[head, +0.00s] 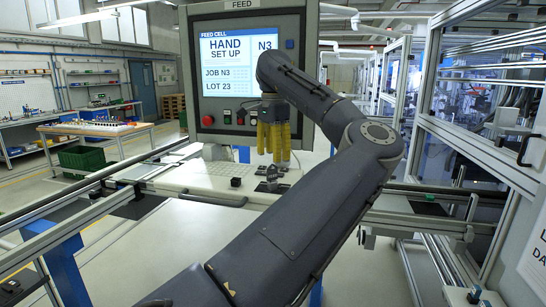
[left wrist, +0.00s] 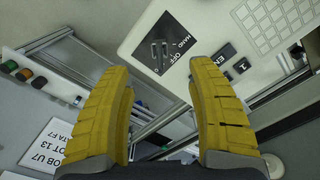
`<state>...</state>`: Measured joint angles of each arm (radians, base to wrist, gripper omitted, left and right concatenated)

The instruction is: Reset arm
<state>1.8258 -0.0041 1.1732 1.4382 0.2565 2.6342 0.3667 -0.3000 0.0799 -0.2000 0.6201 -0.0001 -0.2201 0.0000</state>
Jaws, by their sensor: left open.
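My left gripper (head: 272,150) hangs fingers down in front of the feed screen, above the white control desk (head: 180,182). Its two yellow fingers are apart with nothing between them. In the left wrist view the open gripper (left wrist: 158,75) shows a black switch plate (left wrist: 165,45) beyond the fingertips, lettered HAND and OFF. The same dark switch (head: 271,180) shows in the head view below the fingers, with a gap between. My right gripper is not in view.
The feed cell screen (head: 240,62) reads HAND SET UP, JOB N3, LOT 23. A small black block (head: 236,182) is on the desk. Rails (head: 60,222) run at left; a framed enclosure (head: 480,150) stands at right. A printed card (left wrist: 65,142) shows in the wrist view.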

